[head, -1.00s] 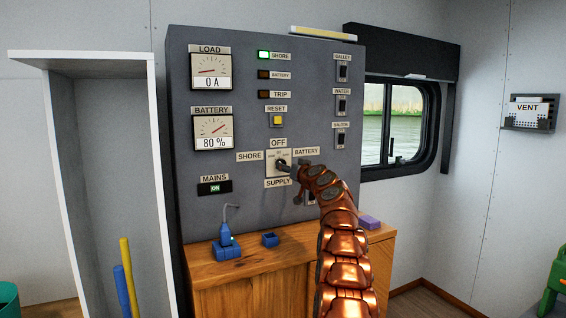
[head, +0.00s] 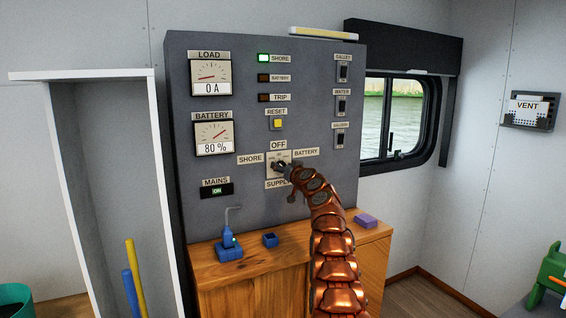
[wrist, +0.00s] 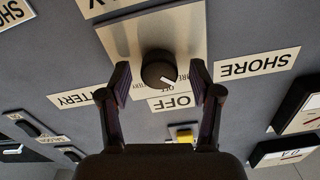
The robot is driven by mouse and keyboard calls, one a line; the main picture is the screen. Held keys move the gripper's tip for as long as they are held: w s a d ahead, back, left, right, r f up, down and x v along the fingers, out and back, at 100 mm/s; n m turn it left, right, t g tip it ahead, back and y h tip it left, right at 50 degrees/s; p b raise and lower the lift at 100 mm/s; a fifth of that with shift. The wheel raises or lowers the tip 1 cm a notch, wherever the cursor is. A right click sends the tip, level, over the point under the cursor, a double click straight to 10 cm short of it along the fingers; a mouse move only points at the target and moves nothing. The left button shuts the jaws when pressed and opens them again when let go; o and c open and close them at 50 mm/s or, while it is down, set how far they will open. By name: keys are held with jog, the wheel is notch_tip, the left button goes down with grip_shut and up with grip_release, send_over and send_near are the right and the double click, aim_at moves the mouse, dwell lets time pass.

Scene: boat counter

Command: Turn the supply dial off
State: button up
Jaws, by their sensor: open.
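The supply dial (wrist: 158,68) is a round black knob on a pale square plate. In the wrist view, which shows the panel upside down, its white mark points down and right, between the OFF label (wrist: 172,102) and the SHORE label (wrist: 257,64). My gripper (wrist: 160,72) is open, with one finger on each side of the knob and gaps visible between. In the head view my gripper (head: 283,169) is at the dial plate (head: 272,157) and hides most of the knob. The SHORE lamp (head: 263,58) is lit green.
The grey panel (head: 215,160) also carries a yellow RESET button (head: 278,123), a MAINS indicator (head: 217,191) reading ON and several switches at right.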

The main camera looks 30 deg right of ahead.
jog(key=shift+w+f, duration=0.1)
jog(key=shift+w, duration=0.05)
dwell(0.3)
jog(key=c, duration=1.1)
